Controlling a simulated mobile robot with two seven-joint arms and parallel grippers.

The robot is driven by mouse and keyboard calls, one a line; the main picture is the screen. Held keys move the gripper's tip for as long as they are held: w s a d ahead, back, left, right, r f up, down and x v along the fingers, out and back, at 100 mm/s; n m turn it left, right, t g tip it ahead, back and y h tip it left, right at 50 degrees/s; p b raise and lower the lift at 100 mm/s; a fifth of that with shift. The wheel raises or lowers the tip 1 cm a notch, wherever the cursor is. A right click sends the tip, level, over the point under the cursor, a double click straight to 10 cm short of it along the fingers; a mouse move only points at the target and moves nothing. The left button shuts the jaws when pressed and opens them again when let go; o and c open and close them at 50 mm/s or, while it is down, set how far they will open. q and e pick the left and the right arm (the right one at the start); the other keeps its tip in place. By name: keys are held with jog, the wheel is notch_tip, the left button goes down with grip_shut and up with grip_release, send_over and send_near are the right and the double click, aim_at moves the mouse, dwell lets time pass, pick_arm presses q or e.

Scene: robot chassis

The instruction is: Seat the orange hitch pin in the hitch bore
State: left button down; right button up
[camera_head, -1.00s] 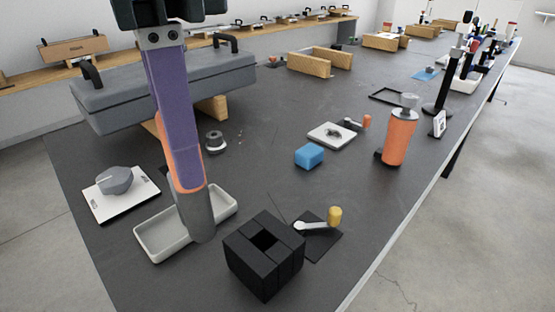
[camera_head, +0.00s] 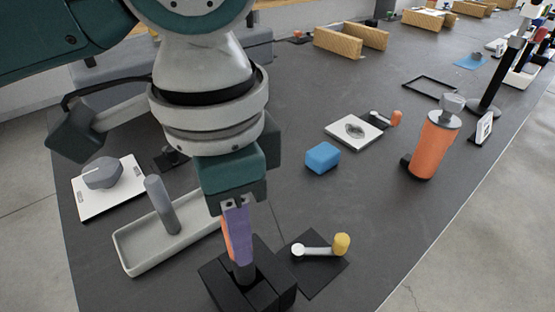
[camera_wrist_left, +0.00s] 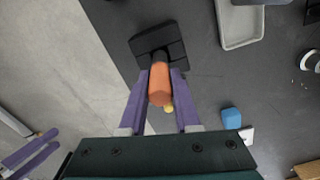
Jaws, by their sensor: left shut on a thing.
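My left gripper (camera_head: 238,262) points down over the black block (camera_head: 222,285) with the square hitch bore. Its purple fingers are shut on the orange hitch pin (camera_head: 227,238). The grey lower end of the pin is at the bore; I cannot tell how deep it sits. In the left wrist view, the orange pin (camera_wrist_left: 159,84) lies between the purple fingers (camera_wrist_left: 158,112), and its dark end meets the black block (camera_wrist_left: 147,41). My right gripper (camera_wrist_left: 32,151) shows at the lower left of the wrist view, its fingers apart with nothing visible between them.
A pale tray (camera_head: 130,250) with a grey peg (camera_head: 162,205) stands left of the block. A dark plate (camera_head: 322,272) with a yellow-knobbed lever (camera_head: 341,245) is close on the right. A blue block (camera_head: 322,157) and an orange bottle (camera_head: 434,145) stand farther back.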

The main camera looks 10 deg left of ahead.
pick_arm(q)
notch_tip(320, 180, down, 5)
jog(key=shift+f+b, duration=0.2)
jog(key=shift+b, duration=0.35)
jog(key=shift+w+f, duration=0.1)
jog(key=shift+f, duration=0.05)
jog(key=shift+f, duration=0.15)
jog(key=c, duration=0.6)
grip_release()
